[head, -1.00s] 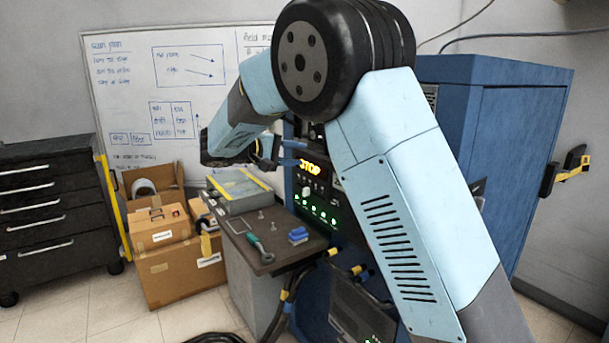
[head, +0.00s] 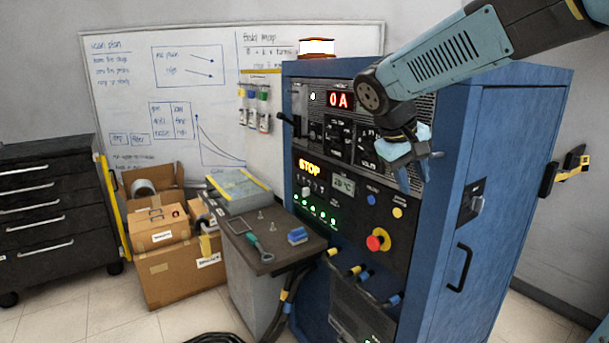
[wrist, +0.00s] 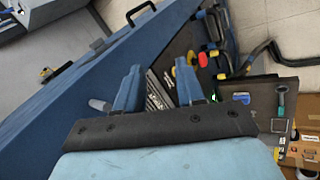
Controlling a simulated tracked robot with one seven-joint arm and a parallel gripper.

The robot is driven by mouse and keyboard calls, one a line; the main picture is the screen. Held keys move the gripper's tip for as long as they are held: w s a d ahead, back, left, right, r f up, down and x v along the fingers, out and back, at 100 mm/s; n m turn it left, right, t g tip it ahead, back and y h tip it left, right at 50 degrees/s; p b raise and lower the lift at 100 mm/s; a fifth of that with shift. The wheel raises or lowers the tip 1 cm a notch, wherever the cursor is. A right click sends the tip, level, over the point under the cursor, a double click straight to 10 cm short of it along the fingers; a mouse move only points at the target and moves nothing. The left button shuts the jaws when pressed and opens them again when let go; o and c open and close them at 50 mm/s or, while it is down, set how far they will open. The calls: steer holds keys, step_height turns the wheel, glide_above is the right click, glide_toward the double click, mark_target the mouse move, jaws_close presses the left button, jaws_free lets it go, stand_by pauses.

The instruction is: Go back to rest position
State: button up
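My gripper (head: 415,182) hangs at the upper right in the head view, fingers pointing down, before the right part of the blue cabinet's (head: 505,140) front. Its two blue fingers also show in the wrist view (wrist: 161,70), spread apart with nothing between them. My arm reaches in from the top right corner, bent at the elbow. The cabinet's displays read "0 A" (head: 340,100) and "STOP" (head: 309,168). A red stop button (head: 378,240) on a yellow ring sits below my gripper, apart from it.
A small shelf (head: 270,262) with a green-handled tool (head: 260,245) and a blue block (head: 298,235) juts out left of the cabinet front. Cardboard boxes (head: 175,275) and a black drawer unit (head: 50,210) stand further left. A door handle (head: 460,268) protrudes from the cabinet's right side.

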steer(key=s+f+m+t+y, duration=0.1)
steer(key=s+y, duration=0.1)
steer(key=s, duration=0.6)
steer(key=s+d+f+m+t+y, duration=0.1)
steer(key=s+f+m+t+y, duration=0.1)
steer(key=s, duration=0.7)
steer(key=shift+d+f+y, duration=0.15)
steer(key=shift+f+y, duration=0.05)
steer(key=shift+y, duration=0.3)
